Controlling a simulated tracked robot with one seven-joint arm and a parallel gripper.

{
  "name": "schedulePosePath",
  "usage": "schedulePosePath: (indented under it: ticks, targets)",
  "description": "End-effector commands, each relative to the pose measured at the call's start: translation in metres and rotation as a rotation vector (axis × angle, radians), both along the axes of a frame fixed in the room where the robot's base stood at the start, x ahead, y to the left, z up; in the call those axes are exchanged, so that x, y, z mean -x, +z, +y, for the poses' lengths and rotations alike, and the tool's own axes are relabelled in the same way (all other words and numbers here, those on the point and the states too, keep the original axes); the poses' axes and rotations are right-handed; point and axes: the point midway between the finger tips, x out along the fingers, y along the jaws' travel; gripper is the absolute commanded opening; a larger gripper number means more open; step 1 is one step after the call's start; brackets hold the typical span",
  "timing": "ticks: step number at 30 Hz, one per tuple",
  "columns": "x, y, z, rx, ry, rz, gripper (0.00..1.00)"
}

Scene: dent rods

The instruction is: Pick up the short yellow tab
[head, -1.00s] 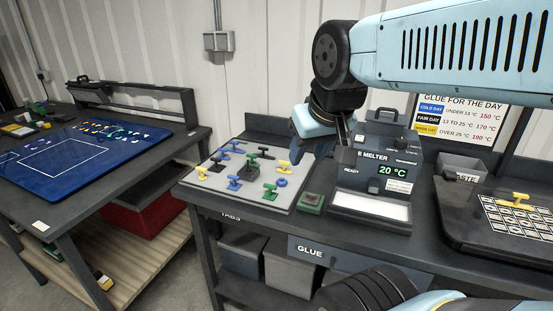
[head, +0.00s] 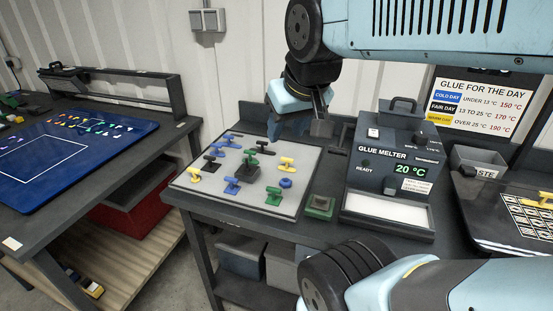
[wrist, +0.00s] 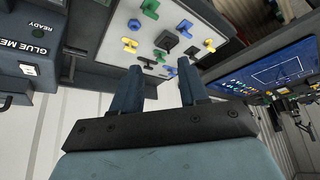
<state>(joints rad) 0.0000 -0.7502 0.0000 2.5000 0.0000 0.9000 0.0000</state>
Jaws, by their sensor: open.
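Two yellow tabs lie on the light grey board (head: 215,198). One yellow tab (head: 287,163) is at the board's back right, and the other yellow tab (head: 193,174) is at its left edge. I cannot tell for sure which is the short one. My gripper (head: 299,128) is open and empty, above and behind the board's back right. In the wrist view, the open fingers (wrist: 160,70) point toward the board. The back-right yellow tab (wrist: 130,45) shows beyond one finger, and the left-edge yellow tab (wrist: 209,45) beyond the other.
Blue, black and green tabs share the board, with a dark block (head: 247,174) at its middle. A green-based block (head: 320,206) and the glue melter (head: 395,165) stand to the right. A blue mat (head: 60,160) lies on the left table.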

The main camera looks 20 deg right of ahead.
Motion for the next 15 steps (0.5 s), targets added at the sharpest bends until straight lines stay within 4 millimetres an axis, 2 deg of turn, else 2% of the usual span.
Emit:
schedulePosePath:
  ticks: [5,8,10,15]
  targets:
    - [-0.004,0.001,-0.001,0.008,0.008,0.008,0.44]
    - [-0.014,0.001,-0.004,0.028,0.033,0.031,0.44]
    - [-0.025,0.000,-0.003,0.050,0.063,0.057,0.44]
    - [-0.063,-0.004,-0.016,0.113,0.166,0.141,0.44]
